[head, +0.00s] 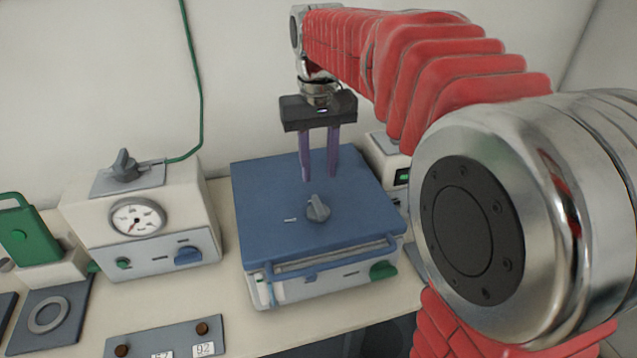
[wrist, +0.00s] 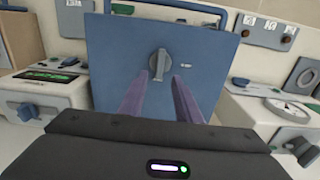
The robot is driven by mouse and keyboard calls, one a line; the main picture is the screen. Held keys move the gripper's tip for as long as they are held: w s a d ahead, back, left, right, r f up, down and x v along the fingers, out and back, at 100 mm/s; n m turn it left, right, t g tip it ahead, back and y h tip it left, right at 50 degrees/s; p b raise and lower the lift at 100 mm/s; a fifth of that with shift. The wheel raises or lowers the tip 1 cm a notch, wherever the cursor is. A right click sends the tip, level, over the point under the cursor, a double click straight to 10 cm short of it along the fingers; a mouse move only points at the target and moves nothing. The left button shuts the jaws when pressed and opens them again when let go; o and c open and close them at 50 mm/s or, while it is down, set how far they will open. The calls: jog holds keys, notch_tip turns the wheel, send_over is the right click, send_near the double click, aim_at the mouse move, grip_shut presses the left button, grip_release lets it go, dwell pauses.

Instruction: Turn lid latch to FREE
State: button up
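The blue furnace lid (head: 270,190) is closed flat on a pale furnace body on the bench. The grey latch knob (head: 318,208) sits on top of the lid, with a small white mark to its left in the head view. In the wrist view the latch knob (wrist: 159,64) stands beyond my fingertips, its grip pointing along the view, and the white mark is to its right. My gripper (head: 319,180) points down above the lid, behind the knob. Its two purple fingers are apart with nothing between them. In the wrist view my gripper (wrist: 160,82) straddles the knob's line, not visibly touching it.
A blue handle bar (head: 335,258) runs along the lid's front. A cream gauge box (head: 145,220) with a grey knob and green cable stands left. A box with a green display (wrist: 52,77) stands close beside the furnace. A panel with brown buttons (head: 165,340) lies in front.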

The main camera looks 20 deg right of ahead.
jog(key=shift+r, duration=2.35)
jog(key=shift+t, duration=0.7)
jog(key=f, duration=0.2)
jog(key=s+f, duration=0.1)
jog(key=f, duration=0.2)
jog(key=shift+s+f, duration=0.3)
jog(key=shift+f, duration=0.05)
jog(key=s+f+t, duration=0.2)
jog(key=s, duration=0.7)
jog(key=s+f+t, duration=0.2)
jog(key=s, duration=0.6)
jog(key=shift+s+a+f, duration=0.15)
jog(key=shift+s+f, duration=0.2)
jog(key=shift+f, duration=0.05)
jog(key=shift+c, duration=0.2)
